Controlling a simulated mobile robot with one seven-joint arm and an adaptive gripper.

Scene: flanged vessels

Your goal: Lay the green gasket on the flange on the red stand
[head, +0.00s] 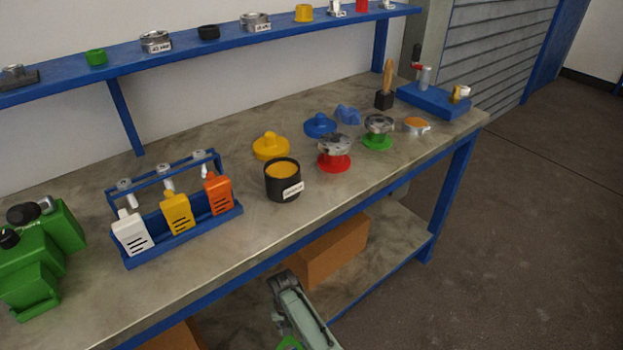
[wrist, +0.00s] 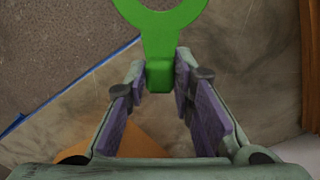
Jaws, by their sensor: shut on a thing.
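The green gasket (wrist: 163,30) is a flat ring with a tab, and the top of the wrist view cuts off its far part. My gripper (wrist: 160,78) is shut on the tab. In the head view, only a bit of the green gasket (head: 290,343) shows at the bottom edge, beside my arm and in front of the bench. The red stand (head: 334,162) is on the bench, right of the black tub. A shiny metal flange (head: 334,144) sits on it, and no gasket shows on its top.
A green stand (head: 378,141) with a similar flange is to the right. A black tub (head: 283,182) stands close on the left, and yellow (head: 270,148) and blue (head: 319,125) knobbed covers lie behind. A blue rack (head: 185,225) with coloured tags is further left. Bare bench lies in front of the red stand.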

